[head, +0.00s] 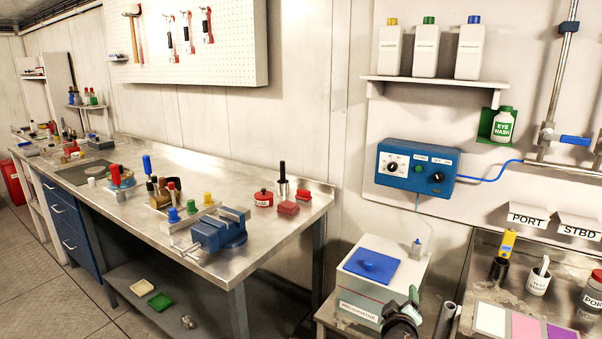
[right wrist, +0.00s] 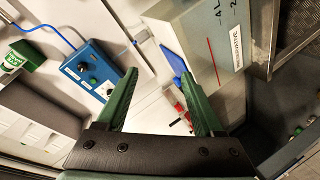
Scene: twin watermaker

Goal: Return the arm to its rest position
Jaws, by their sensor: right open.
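My right gripper (head: 413,296) shows at the bottom of the head view, in front of the white preservative box (head: 352,292) with its blue lid (head: 372,265). In the right wrist view its two green fingers (right wrist: 159,82) stand wide apart, with nothing between them. The same box (right wrist: 212,45) shows beyond the fingers at the upper right of that view, tilted in the picture. My left gripper is not in view.
A blue control box (head: 417,168) hangs on the wall, below a shelf of white bottles (head: 425,50). A steel workbench (head: 290,222) with a blue vise (head: 219,232) stands at left. Cups and coloured pads (head: 525,325) lie on the right counter. Open floor is at lower left.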

